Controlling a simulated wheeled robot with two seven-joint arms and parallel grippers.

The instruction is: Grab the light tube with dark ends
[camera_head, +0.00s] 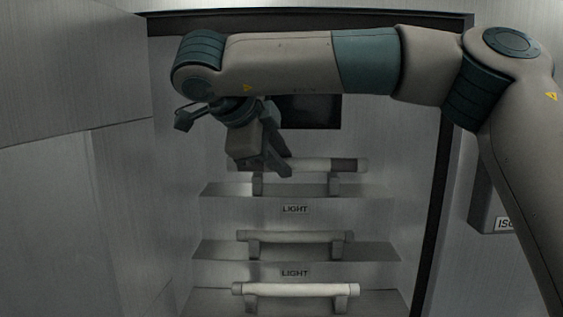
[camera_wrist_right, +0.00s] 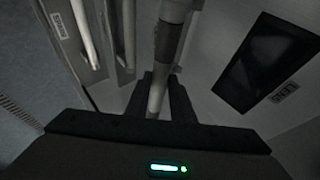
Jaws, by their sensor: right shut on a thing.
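The light tube with dark ends (camera_head: 318,165) lies level at the top shelf, at its two holders. A dark band shows near its right end, with a pale cap beyond it. Its left part is mostly hidden by my right gripper (camera_head: 272,163), which reaches down from above and is shut on the tube. In the right wrist view, the tube (camera_wrist_right: 157,98) runs between the two dark fingers of the right gripper (camera_wrist_right: 160,84), and its dark band (camera_wrist_right: 167,42) is beyond the fingertips. I cannot tell whether the tube is clear of its holders. My left gripper is out of view.
Two plain pale tubes lie in holders on the middle shelf (camera_head: 376,253) and lower shelf, the middle tube (camera_head: 295,236) above the lower tube (camera_head: 295,289). Labels read LIGHT. A dark panel (camera_head: 322,112) is on the back wall. Cabinet sides close in left and right.

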